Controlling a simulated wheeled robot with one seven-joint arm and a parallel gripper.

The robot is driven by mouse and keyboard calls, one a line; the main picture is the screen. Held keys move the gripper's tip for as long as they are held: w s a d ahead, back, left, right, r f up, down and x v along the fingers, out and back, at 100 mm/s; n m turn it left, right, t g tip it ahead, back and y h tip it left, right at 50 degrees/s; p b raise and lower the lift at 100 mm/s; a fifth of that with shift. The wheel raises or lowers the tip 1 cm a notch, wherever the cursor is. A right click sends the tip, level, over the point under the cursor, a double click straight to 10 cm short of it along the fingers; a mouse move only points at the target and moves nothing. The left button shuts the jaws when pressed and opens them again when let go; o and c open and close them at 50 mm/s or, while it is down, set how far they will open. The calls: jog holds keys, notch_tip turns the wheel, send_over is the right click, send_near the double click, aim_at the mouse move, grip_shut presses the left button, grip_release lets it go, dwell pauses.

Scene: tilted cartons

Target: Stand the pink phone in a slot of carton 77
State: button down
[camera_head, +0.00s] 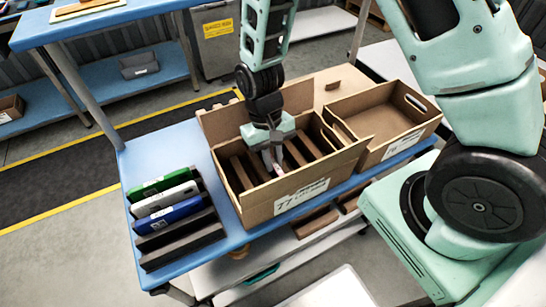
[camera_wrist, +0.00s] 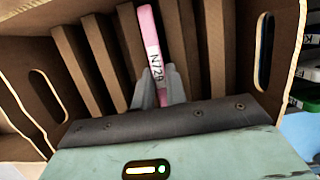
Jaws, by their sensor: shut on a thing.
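Carton 77 (camera_head: 288,200) is an open, tilted brown carton with slot dividers inside, on the blue table. My gripper (camera_head: 274,160) reaches down into it. In the wrist view my gripper (camera_wrist: 160,90) is shut on the pink phone (camera_wrist: 149,38), which bears a white label reading N72A. The phone lies among the brown dividers (camera_wrist: 188,50), between two of them in the picture. I cannot tell whether its lower edge touches the carton floor. In the head view only a small pinkish part of the phone (camera_head: 278,168) shows below the fingers.
A dark rack (camera_head: 182,243) left of the carton holds green, white and blue phones. An empty brown carton (camera_head: 385,122) stands to the right. The blue table (camera_head: 180,150) has bare room behind the rack. A lower shelf holds more brown pieces.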

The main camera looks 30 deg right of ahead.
jog(key=c, duration=1.3)
grip_release()
jog(key=shift+c, duration=0.2)
jog(key=v, duration=1.7)
jog(key=shift+r+b, duration=0.25)
jog(key=shift+b, duration=0.15)
jog(key=shift+r, duration=0.1)
notch_tip(320, 180, up, 7)
jog(key=p, duration=0.7)
